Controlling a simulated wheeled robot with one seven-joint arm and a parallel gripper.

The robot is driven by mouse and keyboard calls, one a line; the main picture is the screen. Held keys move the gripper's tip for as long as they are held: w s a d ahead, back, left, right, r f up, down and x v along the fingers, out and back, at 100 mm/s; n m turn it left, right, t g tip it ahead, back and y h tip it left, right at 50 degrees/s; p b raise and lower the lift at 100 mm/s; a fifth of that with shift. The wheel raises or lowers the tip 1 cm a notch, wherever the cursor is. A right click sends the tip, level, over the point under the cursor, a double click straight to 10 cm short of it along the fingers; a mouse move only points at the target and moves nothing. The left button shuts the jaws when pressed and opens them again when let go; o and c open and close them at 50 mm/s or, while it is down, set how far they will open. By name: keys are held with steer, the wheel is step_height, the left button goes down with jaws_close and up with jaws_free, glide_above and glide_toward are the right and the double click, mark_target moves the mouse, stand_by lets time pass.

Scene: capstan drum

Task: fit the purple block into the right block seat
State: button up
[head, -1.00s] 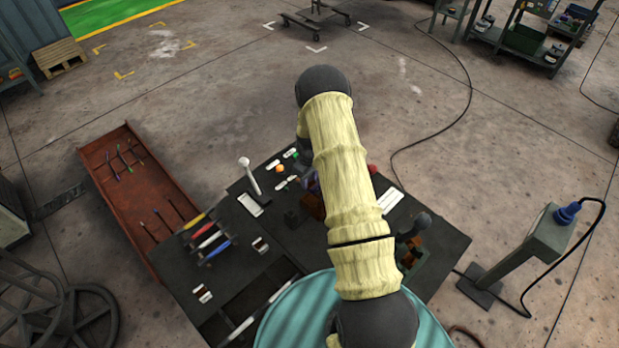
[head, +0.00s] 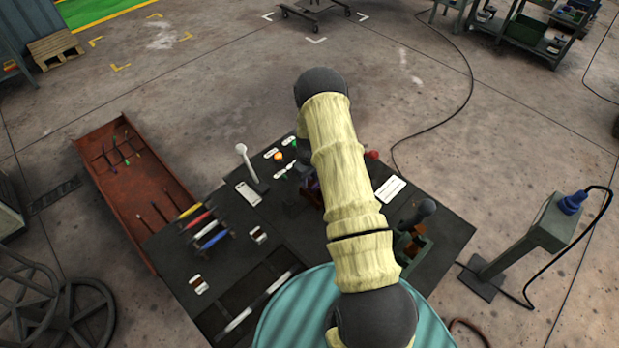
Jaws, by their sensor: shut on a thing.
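A small purple patch (head: 309,184) shows on the dark bench just left of my arm. It may be the purple block, but the arm covers most of that spot. My gripper is hidden behind my own arm links, so its jaws and anything between them do not show. A small dark block-like piece (head: 291,198) stands left of the purple patch; I cannot tell whether it is a block seat. The right block seat cannot be made out.
The dark bench (head: 190,262) carries a white-knobbed lever (head: 247,165), several coloured bars (head: 206,228) and a dark-knobbed lever (head: 419,215) at right. A rust-red tray (head: 150,226) stands left. A grey post with a blue plug (head: 540,235) stands right.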

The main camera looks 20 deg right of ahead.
stand_by(0.3)
steer(key=o, duration=1.3)
steer(key=shift+c, duration=0.2)
steer(key=shift+w+r, duration=0.1)
step_height(320, 180, up, 17)
steer(key=b, duration=0.5)
steer(key=shift+r, duration=0.15)
